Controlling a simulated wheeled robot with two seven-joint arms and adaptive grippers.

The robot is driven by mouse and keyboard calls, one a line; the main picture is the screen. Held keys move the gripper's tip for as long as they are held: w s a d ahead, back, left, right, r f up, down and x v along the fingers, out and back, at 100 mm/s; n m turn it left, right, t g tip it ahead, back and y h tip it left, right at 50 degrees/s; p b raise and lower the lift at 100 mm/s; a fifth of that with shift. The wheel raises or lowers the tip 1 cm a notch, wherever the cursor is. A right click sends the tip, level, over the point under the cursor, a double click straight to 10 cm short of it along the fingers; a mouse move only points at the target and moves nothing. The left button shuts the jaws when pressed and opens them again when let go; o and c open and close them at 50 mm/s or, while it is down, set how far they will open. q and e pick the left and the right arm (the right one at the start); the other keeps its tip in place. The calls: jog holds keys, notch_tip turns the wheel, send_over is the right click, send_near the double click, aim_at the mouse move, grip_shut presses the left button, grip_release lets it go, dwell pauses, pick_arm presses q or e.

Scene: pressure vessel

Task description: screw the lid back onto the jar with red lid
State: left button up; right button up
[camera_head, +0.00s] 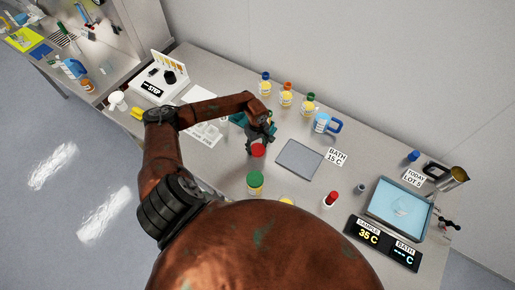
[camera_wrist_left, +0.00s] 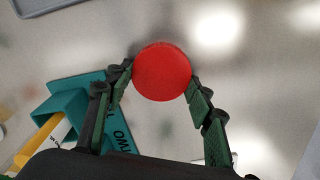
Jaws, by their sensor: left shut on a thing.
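A round red lid (camera_head: 258,150) is at the fingertips of my left gripper (camera_head: 254,141), over the bench just left of the grey pad. In the left wrist view the red lid (camera_wrist_left: 162,71) is seen from above, between the two fingers of the left gripper (camera_wrist_left: 161,80), which touch its sides. The lid hides what is beneath it, so I cannot tell whether a jar is under it. My right gripper is not in view.
A green-lidded jar (camera_head: 255,180) stands in front of the gripper. A grey pad (camera_head: 300,158) lies right of it. A teal holder (camera_wrist_left: 75,100) is close beside the fingers. A red-capped bottle (camera_head: 331,198) and a water bath (camera_head: 427,221) are further right. Capped bottles (camera_head: 286,100) stand behind.

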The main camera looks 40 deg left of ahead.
aim_at(257, 148)
pick_arm(q)
jog(key=shift+r, duration=0.15)
jog(key=shift+r+b, duration=0.25)
jog(key=shift+b, duration=0.05)
notch_tip(257, 148, up, 3)
jog(key=shift+d+f+b, duration=0.15)
jog(key=shift+f+b, duration=0.05)
jog(key=shift+b, duration=0.55)
jog(key=s+d+r+b, duration=0.4)
jog(key=s+d+r, duration=0.3)
jog(key=d, duration=0.5)
notch_tip(257, 148, up, 3)
jog(key=shift+f, duration=0.2)
jog(key=shift+d, duration=0.1)
